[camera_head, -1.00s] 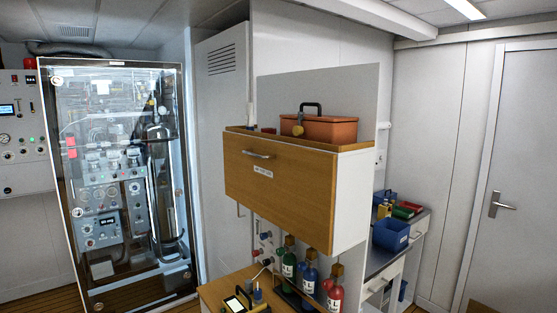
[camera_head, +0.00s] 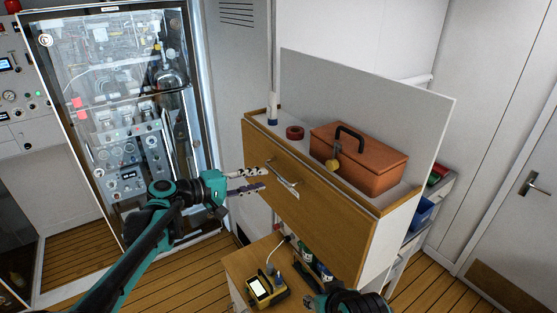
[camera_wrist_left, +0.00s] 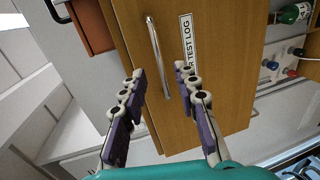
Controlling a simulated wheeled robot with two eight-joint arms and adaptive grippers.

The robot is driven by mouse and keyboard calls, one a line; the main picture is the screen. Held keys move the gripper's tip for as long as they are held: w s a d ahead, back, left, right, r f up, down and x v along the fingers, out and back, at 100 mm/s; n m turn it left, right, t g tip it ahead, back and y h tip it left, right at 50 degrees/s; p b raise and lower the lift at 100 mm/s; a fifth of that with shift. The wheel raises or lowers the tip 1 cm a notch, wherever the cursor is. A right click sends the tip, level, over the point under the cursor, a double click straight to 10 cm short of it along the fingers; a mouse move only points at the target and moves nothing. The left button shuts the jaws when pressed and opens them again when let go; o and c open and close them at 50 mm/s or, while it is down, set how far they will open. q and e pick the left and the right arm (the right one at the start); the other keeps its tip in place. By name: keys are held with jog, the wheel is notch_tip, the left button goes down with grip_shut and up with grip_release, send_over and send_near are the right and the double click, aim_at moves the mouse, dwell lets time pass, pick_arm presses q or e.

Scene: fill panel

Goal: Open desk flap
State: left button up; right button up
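The desk flap (camera_head: 310,204) is the wooden front panel of the wall cabinet, and it is closed. Its metal handle (camera_head: 283,172) sits near the flap's upper edge; in the left wrist view the handle (camera_wrist_left: 155,48) appears beside a "TEST LOG" label. My left gripper (camera_head: 263,179) is in front of the flap, just left of the handle. Its two fingers are apart, and in the left wrist view the handle lies between their lines of reach. I cannot tell whether they touch it.
A glass-fronted equipment cabinet (camera_head: 118,110) stands at left.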

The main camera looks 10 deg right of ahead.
aim_at(277, 175)
pick_arm(q)
jog(key=x, duration=0.4)
jog(key=p+x, duration=0.1)
jog(key=x, duration=0.3)
jog(key=shift+w, duration=0.25)
jog(key=shift+a, duration=0.1)
jog(key=shift+s, duration=0.1)
grip_shut()
